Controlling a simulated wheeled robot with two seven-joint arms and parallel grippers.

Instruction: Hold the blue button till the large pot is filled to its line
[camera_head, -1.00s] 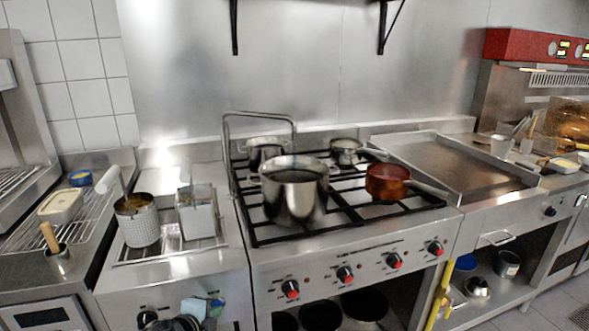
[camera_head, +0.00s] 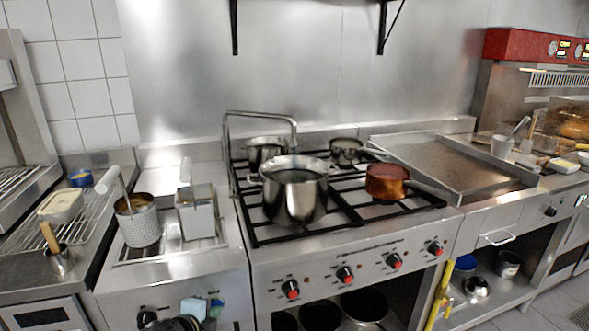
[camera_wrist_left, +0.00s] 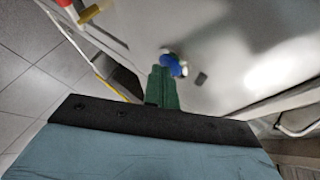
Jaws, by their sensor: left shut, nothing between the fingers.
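The large steel pot (camera_head: 294,198) stands upright on the front left burner of the stove, below the swivel tap (camera_head: 262,116). Its inside looks dark; I cannot make out the line or the water level. The blue button (camera_wrist_left: 174,65) is on the steel front panel, and in the head view it shows small at the bottom (camera_head: 216,303). My left gripper (camera_head: 209,309) is at that panel beside the button. In the left wrist view its green fingers (camera_wrist_left: 161,72) are shut and empty, their tips at the button's edge; whether they press it I cannot tell. My right gripper is not in view.
A copper saucepan (camera_head: 387,182) sits right of the pot, with smaller pots (camera_head: 266,150) behind. Red-marked stove knobs (camera_head: 345,274) line the front. Fryer baskets (camera_head: 138,226) stand at left. A yellow handle (camera_head: 441,290) hangs at the right cabinet edge.

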